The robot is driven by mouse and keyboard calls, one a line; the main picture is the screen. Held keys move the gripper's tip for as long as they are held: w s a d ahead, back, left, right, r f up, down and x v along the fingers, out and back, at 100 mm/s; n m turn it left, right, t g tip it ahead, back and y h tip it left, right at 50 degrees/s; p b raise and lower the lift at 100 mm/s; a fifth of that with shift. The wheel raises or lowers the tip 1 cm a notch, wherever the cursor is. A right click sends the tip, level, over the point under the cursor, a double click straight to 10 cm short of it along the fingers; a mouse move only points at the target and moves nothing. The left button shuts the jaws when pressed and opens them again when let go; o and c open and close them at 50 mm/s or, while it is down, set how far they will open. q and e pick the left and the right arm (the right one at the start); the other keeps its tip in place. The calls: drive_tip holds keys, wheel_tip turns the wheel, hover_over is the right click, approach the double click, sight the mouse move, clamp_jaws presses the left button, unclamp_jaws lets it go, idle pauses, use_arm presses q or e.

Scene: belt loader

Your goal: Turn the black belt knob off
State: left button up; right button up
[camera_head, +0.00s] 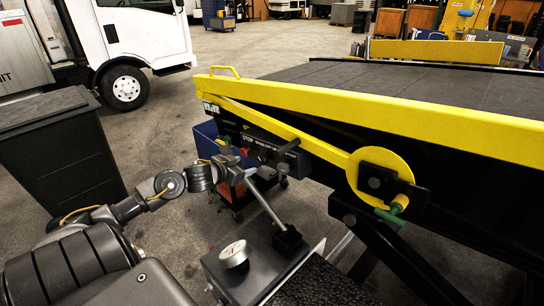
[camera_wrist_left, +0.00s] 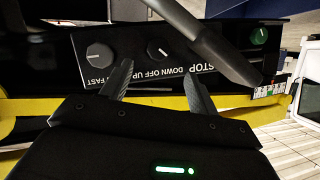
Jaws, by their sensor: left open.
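In the left wrist view, a round black knob (camera_wrist_left: 158,48) with a white pointer mark sits on the dark control panel (camera_wrist_left: 128,44). The mark is slanted. A larger grey knob (camera_wrist_left: 99,54) is to its left, and a green knob (camera_wrist_left: 259,36) is far right. White lettering on the panel is partly hidden by my fingers. My left gripper (camera_wrist_left: 157,69) is open, its fingers apart below the black knob in the picture, with nothing between them. Contact cannot be told. In the head view, my left gripper (camera_head: 243,172) is close in front of the panel. My right gripper is not in view.
A dark bar (camera_wrist_left: 215,45) crosses in front of the panel, right of the black knob. The yellow loader rail (camera_head: 400,117) runs above the panel. A black bin (camera_head: 60,150) is left.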

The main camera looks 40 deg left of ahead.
sight(261, 160)
use_arm(q)
drive_tip(key=shift+w+f+p, duration=0.15)
drive_tip(key=shift+w+p, duration=0.3)
drive_tip(key=shift+w, duration=0.7)
drive_tip(key=p+x, duration=0.1)
drive_tip(key=x, duration=0.5)
drive_tip(key=shift+w+f, duration=0.1)
drive_tip(key=shift+w+f+p, duration=0.3)
drive_tip(key=shift+w+p, duration=0.05)
drive_tip(key=shift+w, duration=0.15)
drive_tip(key=shift+w+f, duration=0.15)
drive_tip(key=shift+w, duration=0.15)
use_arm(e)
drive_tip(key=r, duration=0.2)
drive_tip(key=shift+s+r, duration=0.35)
use_arm(q)
drive_tip(key=shift+s, duration=0.1)
drive_tip(key=c, duration=1)
drive_tip(key=shift+o, duration=0.2)
